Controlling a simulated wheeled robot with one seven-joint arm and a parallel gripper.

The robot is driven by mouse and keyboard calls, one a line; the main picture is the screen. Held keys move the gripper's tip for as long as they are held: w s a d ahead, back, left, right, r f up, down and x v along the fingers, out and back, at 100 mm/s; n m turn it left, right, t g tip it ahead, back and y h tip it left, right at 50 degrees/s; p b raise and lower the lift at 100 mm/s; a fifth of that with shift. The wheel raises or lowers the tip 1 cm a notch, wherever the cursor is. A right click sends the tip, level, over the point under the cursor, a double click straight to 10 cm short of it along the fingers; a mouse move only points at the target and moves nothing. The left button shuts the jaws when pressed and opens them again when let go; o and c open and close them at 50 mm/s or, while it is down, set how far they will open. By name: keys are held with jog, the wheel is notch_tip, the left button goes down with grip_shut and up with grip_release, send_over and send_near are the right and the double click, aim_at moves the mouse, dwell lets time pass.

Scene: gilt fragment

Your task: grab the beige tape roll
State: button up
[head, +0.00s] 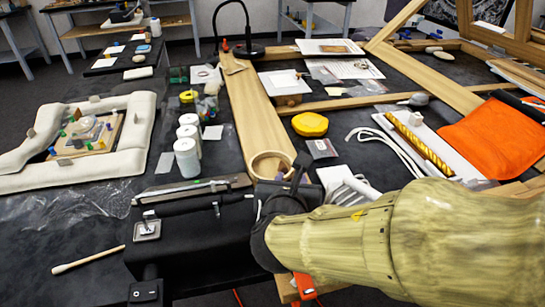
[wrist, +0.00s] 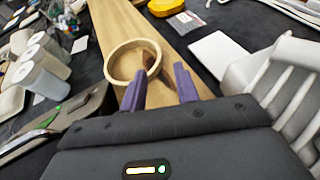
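The beige tape roll (head: 254,170) is a pale ring on the near end of a long wooden board, just beyond my gripper (head: 290,175) in the head view. In the wrist view the roll (wrist: 111,70) lies ahead and to the left, with its open centre facing up. My gripper (wrist: 160,74) is open, with its two purple fingers apart and nothing visible between them. The left finger overlaps the roll's near right rim in the picture. I cannot tell whether it touches the roll or is over its hole.
The wooden board (head: 252,108) runs away from me. White jars (head: 186,157) stand left of the roll. A black case (head: 195,235) is at the near left. A white slatted object (wrist: 290,95) is close on the gripper's right. A yellow disc (head: 310,124) lies farther back.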

aim_at(293, 171)
jog(key=shift+p+x, duration=0.4)
jog(key=shift+x, duration=0.7)
jog(key=shift+w+f+p, duration=0.1)
jog(key=shift+w+p, duration=0.5)
jog(key=shift+p, duration=0.1)
jog(key=x, duration=0.4)
jog(key=shift+f+b, duration=0.1)
jog(key=shift+b, duration=0.25)
grip_shut()
